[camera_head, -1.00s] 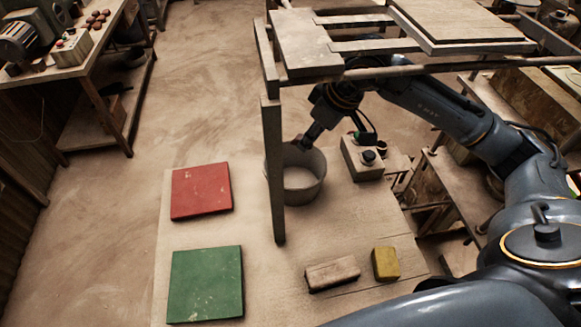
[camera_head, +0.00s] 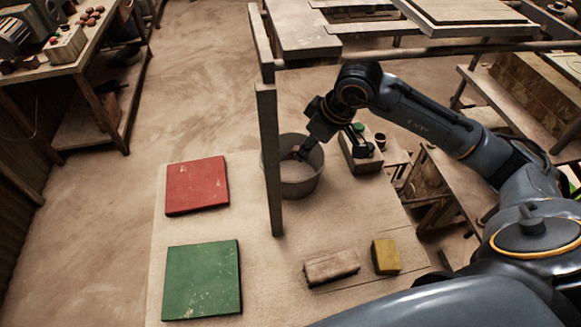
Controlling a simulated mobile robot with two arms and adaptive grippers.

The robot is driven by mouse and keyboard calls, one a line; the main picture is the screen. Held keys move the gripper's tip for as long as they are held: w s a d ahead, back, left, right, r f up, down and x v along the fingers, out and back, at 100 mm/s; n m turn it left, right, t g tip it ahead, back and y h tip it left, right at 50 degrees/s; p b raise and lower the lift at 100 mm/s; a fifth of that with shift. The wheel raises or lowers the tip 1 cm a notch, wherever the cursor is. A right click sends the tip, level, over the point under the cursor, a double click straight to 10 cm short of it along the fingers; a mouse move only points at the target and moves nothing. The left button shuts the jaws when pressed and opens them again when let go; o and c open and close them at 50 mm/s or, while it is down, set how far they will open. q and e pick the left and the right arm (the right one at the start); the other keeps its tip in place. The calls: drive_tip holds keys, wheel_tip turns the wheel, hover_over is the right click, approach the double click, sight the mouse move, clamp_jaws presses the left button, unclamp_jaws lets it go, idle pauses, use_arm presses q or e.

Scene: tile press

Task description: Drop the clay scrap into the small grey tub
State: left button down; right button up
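The small grey tub (camera_head: 296,184) stands on the light board behind a wooden post, which hides part of its left side. My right gripper (camera_head: 303,150) comes in from the upper right and points down into the tub's mouth. A small reddish-brown piece (camera_head: 293,154), perhaps the clay scrap, shows at its fingertips inside the rim. It is too small to tell whether the fingers are closed on it or apart from it. My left gripper is not in view.
A red tile (camera_head: 197,185) and a green tile (camera_head: 202,280) lie on the left of the board. A beige block (camera_head: 332,267) and a yellow block (camera_head: 386,257) lie at front right. A control box (camera_head: 360,158) sits right of the tub. The wooden post (camera_head: 269,150) stands close to the tub.

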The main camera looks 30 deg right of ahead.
drive_tip(key=o, duration=0.3)
drive_tip(key=shift+o, duration=0.2)
drive_tip(key=shift+s+r, duration=0.1)
drive_tip(key=shift+r, duration=0.25)
drive_tip(key=s+d+r, duration=0.2)
drive_tip(key=s+d, duration=0.4)
drive_tip(key=s, duration=0.5)
drive_tip(key=shift+d, duration=0.3)
drive_tip(key=shift+s, duration=0.1)
